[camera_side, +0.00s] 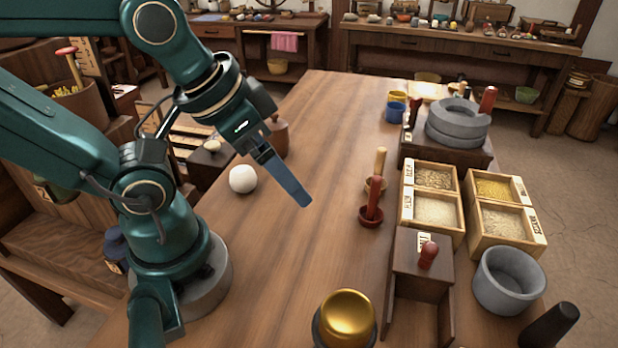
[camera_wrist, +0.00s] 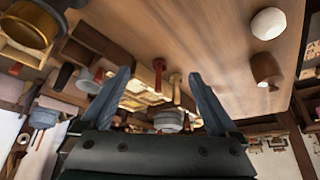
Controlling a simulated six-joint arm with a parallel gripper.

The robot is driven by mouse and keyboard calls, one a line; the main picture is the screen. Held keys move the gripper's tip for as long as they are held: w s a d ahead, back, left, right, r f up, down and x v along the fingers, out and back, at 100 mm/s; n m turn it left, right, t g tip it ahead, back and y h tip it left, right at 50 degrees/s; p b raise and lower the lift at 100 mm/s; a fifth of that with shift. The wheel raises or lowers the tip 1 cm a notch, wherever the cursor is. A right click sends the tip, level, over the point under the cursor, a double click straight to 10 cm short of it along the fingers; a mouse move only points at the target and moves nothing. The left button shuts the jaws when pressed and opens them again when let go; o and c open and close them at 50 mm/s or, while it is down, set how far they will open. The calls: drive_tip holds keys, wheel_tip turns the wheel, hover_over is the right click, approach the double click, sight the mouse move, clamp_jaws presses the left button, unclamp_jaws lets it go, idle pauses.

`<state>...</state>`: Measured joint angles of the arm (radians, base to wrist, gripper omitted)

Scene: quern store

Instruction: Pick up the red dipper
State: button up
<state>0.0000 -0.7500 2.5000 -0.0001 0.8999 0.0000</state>
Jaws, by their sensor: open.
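The red dipper (camera_side: 372,205) stands on the wooden table with its handle up, right of the table's middle in the side view. In the wrist view the red dipper (camera_wrist: 158,70) shows between my fingers, farther off. A pale wooden dipper (camera_side: 380,163) stands just behind it and shows beside it in the wrist view (camera_wrist: 175,88). My gripper (camera_side: 303,203) is open and empty, above the table and to the left of the red dipper, apart from it. In the wrist view its two fingers (camera_wrist: 160,74) are spread wide.
Grain boxes (camera_side: 434,178) and a red-knobbed wooden box (camera_side: 424,282) stand close to the right of the dippers. A gold dome (camera_side: 347,316) is at the front. A white ball (camera_side: 243,179) lies left. A stone quern (camera_side: 458,128) stands behind. The middle of the table is clear.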

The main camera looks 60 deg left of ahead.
drive_tip(key=c, duration=0.6)
